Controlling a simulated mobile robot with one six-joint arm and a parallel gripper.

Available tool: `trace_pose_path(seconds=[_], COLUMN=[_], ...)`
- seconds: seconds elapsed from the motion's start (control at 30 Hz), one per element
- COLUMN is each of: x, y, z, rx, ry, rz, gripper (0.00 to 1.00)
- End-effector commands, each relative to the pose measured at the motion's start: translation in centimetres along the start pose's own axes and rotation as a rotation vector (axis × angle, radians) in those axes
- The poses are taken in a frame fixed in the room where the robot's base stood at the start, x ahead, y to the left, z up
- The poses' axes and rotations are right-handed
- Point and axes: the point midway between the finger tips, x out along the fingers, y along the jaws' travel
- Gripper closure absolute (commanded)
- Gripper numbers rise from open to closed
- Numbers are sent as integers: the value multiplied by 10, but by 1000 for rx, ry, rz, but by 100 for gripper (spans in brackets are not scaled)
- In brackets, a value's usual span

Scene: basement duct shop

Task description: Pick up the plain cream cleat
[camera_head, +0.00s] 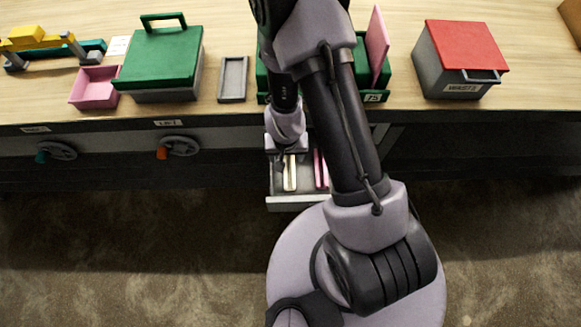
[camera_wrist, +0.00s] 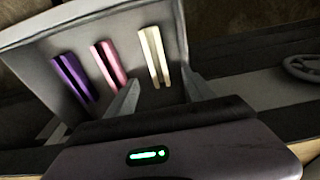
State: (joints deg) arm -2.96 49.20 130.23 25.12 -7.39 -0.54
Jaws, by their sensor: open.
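The plain cream cleat (camera_head: 290,173) lies in an open drawer (camera_head: 298,203) under the bench. In the wrist view the cream cleat (camera_wrist: 153,56) is a pale grooved strip, rightmost of three cleats. A pink cleat (camera_head: 320,168) lies beside it; the pink cleat (camera_wrist: 108,63) and a purple cleat (camera_wrist: 73,77) show to its left in the wrist view. My gripper (camera_head: 287,157) is over the drawer near the cream cleat's bench-side end. In the wrist view my gripper (camera_wrist: 161,80) is open and empty, its fingertips either side of the cleat's near end. I cannot tell the height gap.
The bench edge (camera_head: 230,111) overhangs behind the drawer. On the bench are a green-lidded box (camera_head: 160,58), a pink tray (camera_head: 95,88), a grey tray (camera_head: 233,79) and a red-lidded box (camera_head: 462,50). Valve wheels (camera_head: 178,146) stick out from the bench front at left.

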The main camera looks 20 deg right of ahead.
Motion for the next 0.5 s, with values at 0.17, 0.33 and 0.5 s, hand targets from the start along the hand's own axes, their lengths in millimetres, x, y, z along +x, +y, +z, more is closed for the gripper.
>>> trace_pose_path(seconds=[0.17, 0.33, 0.5], x=[48, 60, 94], y=[0, 1, 7], z=[1, 0, 4], rx=[1, 2, 3], ry=[-1, 0, -1], rz=[0, -1, 0], gripper=[38, 38, 38])
